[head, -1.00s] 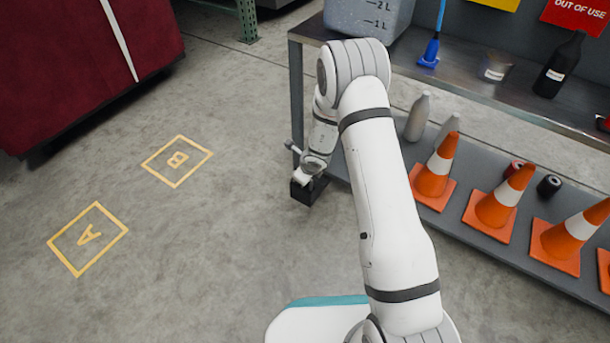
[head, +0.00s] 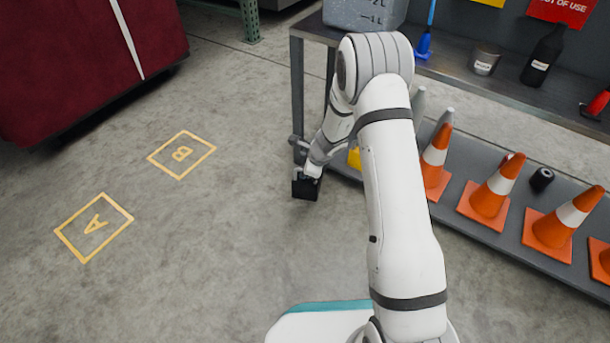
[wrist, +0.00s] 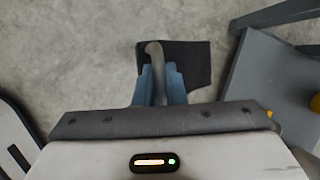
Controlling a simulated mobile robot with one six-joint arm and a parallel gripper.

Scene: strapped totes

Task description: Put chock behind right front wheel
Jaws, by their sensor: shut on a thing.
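The chock (head: 306,188) is a black block held above the concrete floor, left of the shelf's front leg in the head view. In the wrist view the chock (wrist: 195,62) is a dark wedge-like block with a grey curved handle. My gripper (wrist: 160,84) has its blue fingers closed on that handle, one on each side. In the head view my gripper (head: 311,174) is small and partly hidden by my arm. No wheel shows in either view. A dark red body (head: 80,70) with a white stripe stands at the upper left.
A grey metal shelf (head: 470,85) runs along the right, with orange cones (head: 492,187) on its lower level. It also stands close right of the chock in the wrist view (wrist: 270,75). Floor squares A (head: 95,227) and B (head: 181,154) lie in open floor.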

